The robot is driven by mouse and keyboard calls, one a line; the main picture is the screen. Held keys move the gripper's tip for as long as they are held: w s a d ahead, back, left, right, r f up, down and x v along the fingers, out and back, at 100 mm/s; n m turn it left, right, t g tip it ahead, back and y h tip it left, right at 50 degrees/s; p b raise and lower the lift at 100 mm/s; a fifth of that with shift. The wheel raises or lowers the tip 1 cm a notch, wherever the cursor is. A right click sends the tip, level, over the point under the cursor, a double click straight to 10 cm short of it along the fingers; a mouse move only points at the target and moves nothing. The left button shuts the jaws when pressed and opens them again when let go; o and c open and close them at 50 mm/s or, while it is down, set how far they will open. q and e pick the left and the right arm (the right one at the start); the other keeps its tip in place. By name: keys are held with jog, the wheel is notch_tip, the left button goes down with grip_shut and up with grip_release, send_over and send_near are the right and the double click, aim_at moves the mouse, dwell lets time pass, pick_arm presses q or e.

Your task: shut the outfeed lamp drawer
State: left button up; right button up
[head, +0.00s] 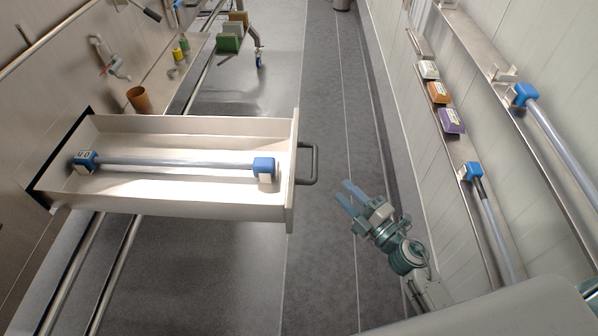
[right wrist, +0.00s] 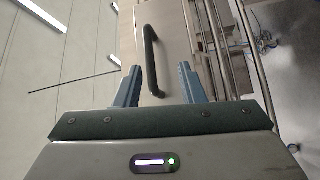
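The lamp drawer (head: 150,207) is pulled out from the left wall in the head view. A lamp tube (head: 175,162) with blue end caps lies inside it on small supports. The drawer's dark bar handle (head: 308,163) is on its right-hand front. My right gripper (head: 350,197) is right of and nearer than the handle, apart from it, with its blue fingers pointing towards the drawer. In the right wrist view the gripper (right wrist: 158,85) is open and empty, and the handle (right wrist: 152,55) shows beyond and between its fingers. My left gripper is not in view.
A brown cup (head: 139,99) stands behind the drawer. Metal rails (head: 112,270) run below it. On the right wall, shelves hold lamp tubes (head: 492,225) and small boxes such as a purple one (head: 451,121). The grey floor (head: 325,260) between is clear.

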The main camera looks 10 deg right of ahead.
aim_at(314, 162)
jog(key=shift+n+y, duration=0.4)
jog(key=shift+n, duration=0.2)
jog(key=p+x, duration=0.1)
jog(key=x, duration=0.2)
jog(key=r+p+x, duration=0.1)
jog(key=x, duration=0.2)
jog(key=a+r+p+x, duration=0.1)
jog(key=x, duration=0.3)
jog(key=shift+s+p, duration=0.3)
jog(key=shift+p, duration=0.05)
jog(key=shift+w+a, duration=0.2)
jog(key=shift+w, duration=0.25)
grip_shut()
